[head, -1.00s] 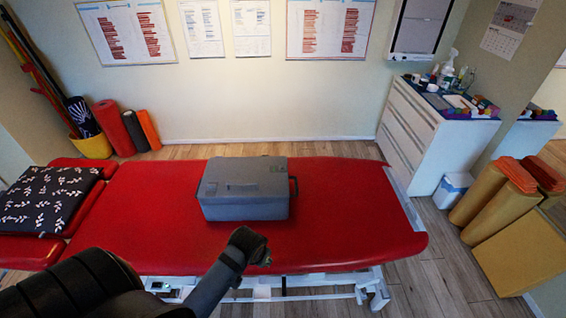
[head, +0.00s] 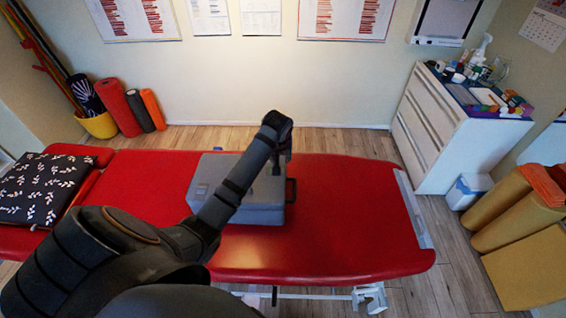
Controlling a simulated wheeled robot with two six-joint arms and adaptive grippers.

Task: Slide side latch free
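A grey case (head: 262,206) with a closed lid lies on the red treatment table (head: 345,215). A dark handle (head: 291,190) sticks out at its right side. My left arm reaches across the front and middle of the case and hides much of it. My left gripper (head: 282,166) is above the right part of the case, near its back edge, pointing down. Its fingers are small and dark here, and I cannot tell whether they are open or touch the case. No side latch can be made out. My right gripper is not in view.
A black patterned cushion (head: 42,188) lies at the table's left end. The table right of the case is bare. A white cabinet (head: 445,135) with bottles on top stands at the back right. Rolled mats (head: 505,210) stand at the right.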

